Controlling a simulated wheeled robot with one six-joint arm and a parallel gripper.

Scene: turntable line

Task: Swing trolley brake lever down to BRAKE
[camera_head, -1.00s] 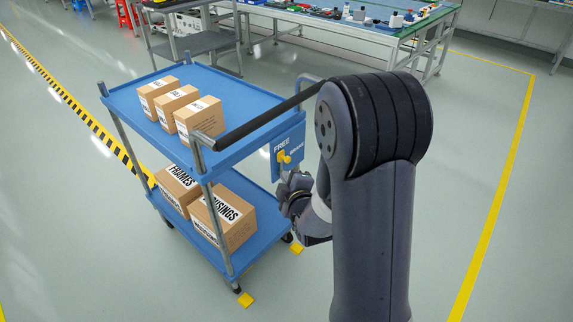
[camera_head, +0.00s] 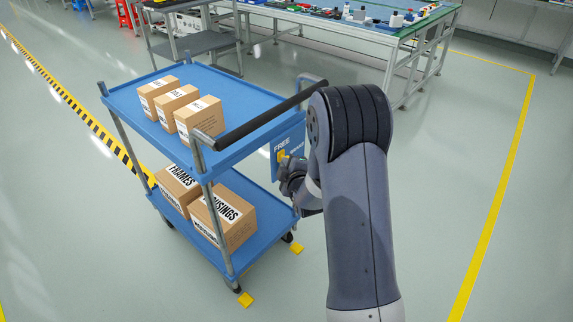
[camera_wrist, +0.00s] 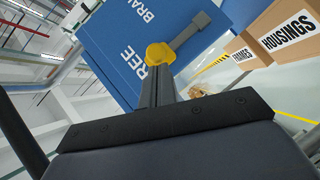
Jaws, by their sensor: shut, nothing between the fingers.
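The blue trolley (camera_head: 235,150) stands left of my arm, with a blue panel (camera_head: 291,140) marked FREE and BRAKE at its handle end. The brake lever shows in the wrist view as a grey bar (camera_wrist: 190,38) with a yellow knob (camera_wrist: 159,54). The knob lies beside the FREE lettering, away from the BRAKE word. In the head view only a little of the yellow lever (camera_head: 282,155) shows. My gripper (camera_wrist: 157,82) is shut and empty, its fingertips right at the knob. I cannot tell whether they touch it.
The trolley's black handle bar (camera_head: 258,115) is above and left of my gripper. Cartons (camera_head: 200,118) stand on both shelves. A workbench (camera_head: 385,35) stands behind. The floor to the right is clear.

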